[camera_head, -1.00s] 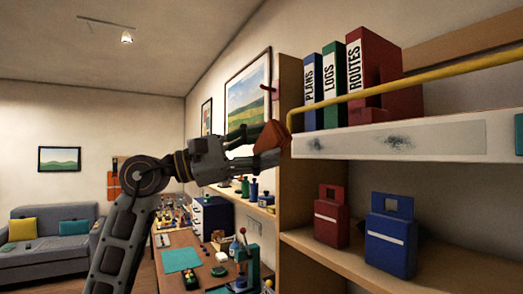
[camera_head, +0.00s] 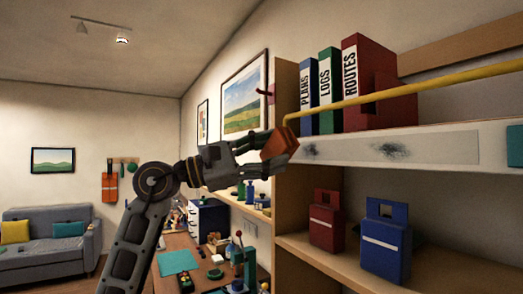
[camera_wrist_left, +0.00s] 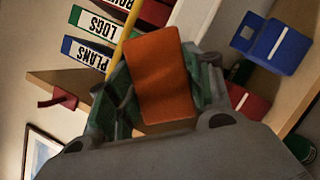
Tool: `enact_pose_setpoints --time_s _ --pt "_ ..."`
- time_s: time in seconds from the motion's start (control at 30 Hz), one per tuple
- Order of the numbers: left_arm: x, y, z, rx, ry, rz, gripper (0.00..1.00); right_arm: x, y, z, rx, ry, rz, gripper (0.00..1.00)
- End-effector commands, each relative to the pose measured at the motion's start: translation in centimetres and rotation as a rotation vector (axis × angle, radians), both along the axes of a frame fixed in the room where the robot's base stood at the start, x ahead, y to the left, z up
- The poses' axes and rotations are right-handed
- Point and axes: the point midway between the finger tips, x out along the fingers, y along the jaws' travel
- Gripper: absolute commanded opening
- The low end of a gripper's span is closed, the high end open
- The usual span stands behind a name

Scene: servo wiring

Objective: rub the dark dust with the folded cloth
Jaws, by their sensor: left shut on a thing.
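The folded cloth (camera_head: 279,146) is orange-red and sits between the fingers of my left gripper (camera_head: 268,148), which is shut on it. The cloth also shows large in the left wrist view (camera_wrist_left: 160,75). The dark dust shows as two smudges on the pale front face of the upper shelf: a small one (camera_head: 311,151) near the left end and a larger one (camera_head: 393,150) further right. The gripper and cloth are by the shelf's left end, just left of the small smudge. I cannot tell whether the cloth touches the shelf. My right gripper is out of view.
A yellow rail (camera_head: 430,83) runs above the shelf edge, in front of blue, green and red binders (camera_head: 375,85). A red box (camera_head: 326,222) and a blue box (camera_head: 386,240) stand on the lower shelf. A cluttered workbench (camera_head: 205,265) is below left.

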Motion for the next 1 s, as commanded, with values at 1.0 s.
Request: enact_pose_setpoints --time_s 1.0 --pt "1.8 -2.5 0.0 0.0 0.001 0.001 0.32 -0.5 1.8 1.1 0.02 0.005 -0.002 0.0"
